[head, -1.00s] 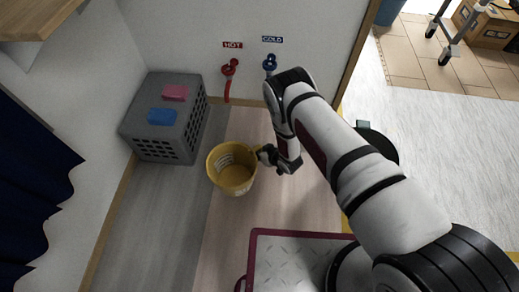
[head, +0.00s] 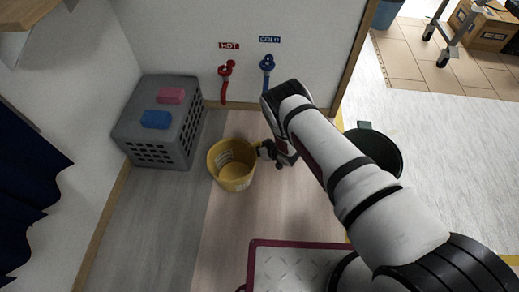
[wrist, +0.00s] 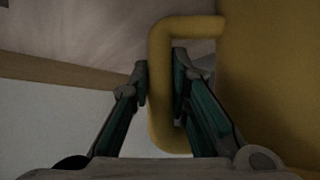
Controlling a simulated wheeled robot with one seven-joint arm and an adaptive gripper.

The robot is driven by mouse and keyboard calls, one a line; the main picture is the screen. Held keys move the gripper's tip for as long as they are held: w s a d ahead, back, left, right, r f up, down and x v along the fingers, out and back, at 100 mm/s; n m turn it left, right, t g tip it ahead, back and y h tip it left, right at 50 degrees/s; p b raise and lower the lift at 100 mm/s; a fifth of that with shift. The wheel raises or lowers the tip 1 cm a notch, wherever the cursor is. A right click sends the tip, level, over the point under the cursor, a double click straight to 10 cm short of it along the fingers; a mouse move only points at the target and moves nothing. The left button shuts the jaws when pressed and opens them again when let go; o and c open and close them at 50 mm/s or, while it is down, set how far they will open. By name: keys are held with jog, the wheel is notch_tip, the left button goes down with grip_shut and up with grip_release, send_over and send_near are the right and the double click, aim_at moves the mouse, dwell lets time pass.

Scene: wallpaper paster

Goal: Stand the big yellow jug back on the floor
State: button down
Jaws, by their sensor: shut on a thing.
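The big yellow jug (head: 233,172) is upright, or close to it, in the middle of the head view, with its open top facing the camera. My gripper (head: 263,150) is at the jug's right side, where its handle is. In the wrist view the yellow handle (wrist: 160,95) passes between the two fingers of my gripper (wrist: 161,88), which are shut on it. The jug's wall (wrist: 275,70) fills the right of that view. I cannot tell whether the jug's base touches the floor (head: 240,220).
A grey crate (head: 165,150) with a pink and a blue block on top stands left of the jug. Red (head: 224,82) and blue (head: 267,75) taps are on the wall behind. A dark green bucket (head: 385,150) stands right, partly behind my arm. Floor in front of the jug is clear.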

jog(key=shift+f, duration=0.1)
jog(key=c, duration=1.5)
grip_release()
jog(key=p+v, duration=0.5)
jog(key=v, duration=0.7)
jog(key=shift+p, duration=0.35)
